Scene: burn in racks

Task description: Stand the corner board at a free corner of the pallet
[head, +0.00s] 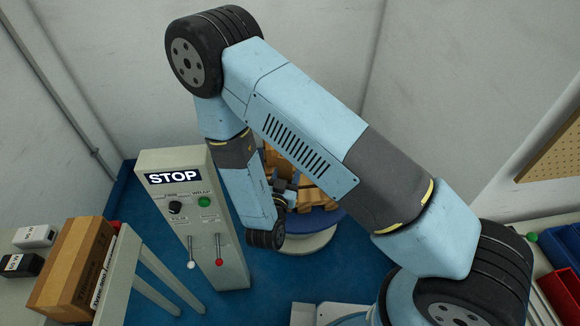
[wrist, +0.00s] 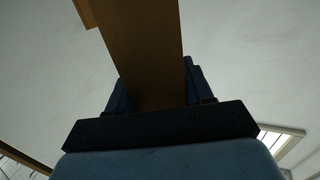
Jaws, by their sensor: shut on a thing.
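My gripper (wrist: 155,88) is shut on the corner board (wrist: 145,50), a flat brown strip that runs from between the fingers to the top of the wrist view. In the head view my gripper (head: 286,188) is a small dark shape beyond my forearm, and I cannot make out the board there. Behind it is a stack of wood-brown pieces (head: 318,194) on a round stand (head: 305,243) with a blue top and pale base. My arm hides much of this stack. The pallet's corners and the board's lower end cannot be told.
A grey STOP control box (head: 190,225) with two levers stands left of my forearm. A bench with a cardboard box (head: 72,265) is at left. Red bins (head: 562,295) and a pegboard (head: 555,150) are at right. Blue floor (head: 355,265) shows right of the stand.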

